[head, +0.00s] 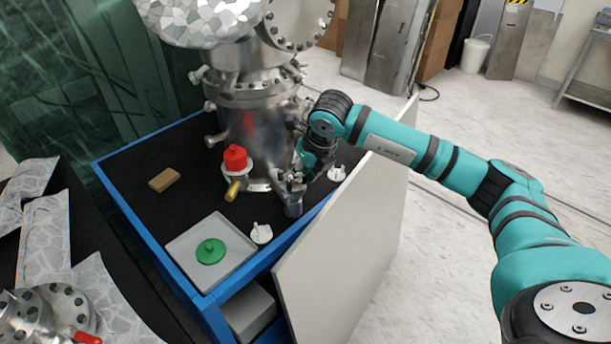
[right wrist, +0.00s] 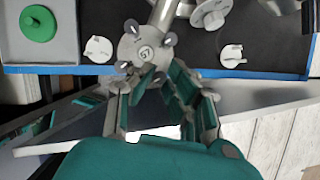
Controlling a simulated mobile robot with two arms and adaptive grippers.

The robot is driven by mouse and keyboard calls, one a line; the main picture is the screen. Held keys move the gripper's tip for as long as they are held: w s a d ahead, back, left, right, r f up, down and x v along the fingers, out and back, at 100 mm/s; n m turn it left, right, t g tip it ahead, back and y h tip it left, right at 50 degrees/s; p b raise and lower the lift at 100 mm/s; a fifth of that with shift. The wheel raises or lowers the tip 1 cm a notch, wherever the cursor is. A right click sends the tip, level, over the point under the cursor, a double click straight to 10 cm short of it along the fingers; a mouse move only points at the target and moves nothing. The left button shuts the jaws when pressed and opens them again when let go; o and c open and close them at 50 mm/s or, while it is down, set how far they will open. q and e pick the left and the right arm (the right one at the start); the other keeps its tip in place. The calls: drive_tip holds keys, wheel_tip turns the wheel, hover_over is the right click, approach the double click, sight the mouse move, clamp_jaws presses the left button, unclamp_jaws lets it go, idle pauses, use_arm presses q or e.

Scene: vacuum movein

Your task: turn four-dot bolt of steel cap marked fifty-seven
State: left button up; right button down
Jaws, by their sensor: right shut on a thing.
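The steel cap (right wrist: 143,48) marked 57 faces the camera in the right wrist view, on a side pipe of the steel chamber (head: 243,125). Several bolts stand around its rim; one bolt (right wrist: 131,26) is at the upper left and another (right wrist: 170,39) at the right. Their dot marks are too small to read. My right gripper (right wrist: 158,77) is at the cap's lower edge, shut on a bolt that its fingers mostly hide. In the head view my right gripper (head: 293,183) is low at the chamber's right side. My left gripper is not in view.
On the blue-edged table are a red part (head: 235,158), a brass piece (head: 232,191), a wooden block (head: 164,180), white knobs (head: 261,234) and a tray (head: 183,249) with a green disc (head: 210,252). A grey panel (head: 345,250) stands along the table's right side.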

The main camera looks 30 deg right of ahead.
drive_tip(key=shift+m, duration=0.5)
drive_tip(key=shift+b, duration=0.3)
drive_tip(key=c, duration=1.3)
unclamp_jaws()
drive_tip(key=shift+v, duration=4.05)
drive_tip(key=shift+a, duration=0.15)
